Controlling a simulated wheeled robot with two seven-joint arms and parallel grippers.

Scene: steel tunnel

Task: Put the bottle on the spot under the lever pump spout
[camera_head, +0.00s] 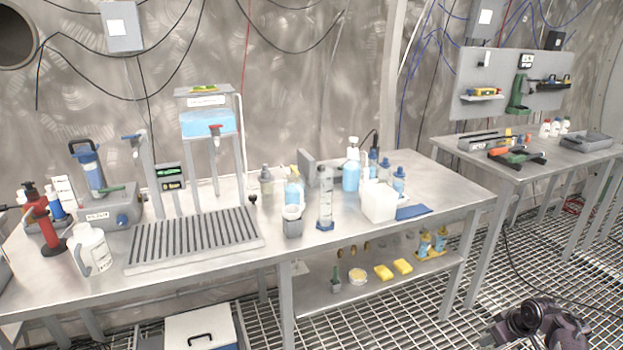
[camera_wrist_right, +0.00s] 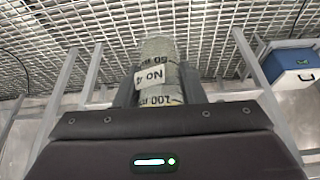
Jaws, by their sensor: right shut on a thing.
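My right gripper (camera_head: 540,322) shows dark at the lower right of the head view, out over the floor grating and away from the bench. In the right wrist view, my right gripper (camera_wrist_right: 159,88) is shut on a grey, see-through bottle (camera_wrist_right: 157,72) with black marks and a "No 4" label. I cannot make out the bottle in the head view. A blue upright pump body with a black lever (camera_head: 86,165) stands on a grey base at the bench's left. A red pump-like unit (camera_head: 45,215) stands beside it. The spot under the spout is not clear. My left gripper is not in view.
The steel bench (camera_head: 440,190) holds a slatted drain tray (camera_head: 195,240), a white jug (camera_head: 92,250), a measuring cylinder (camera_head: 326,200), a white tub (camera_head: 379,202) and several bottles. A second bench (camera_head: 600,155) stands at right. A case (camera_head: 200,325) sits on the floor.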

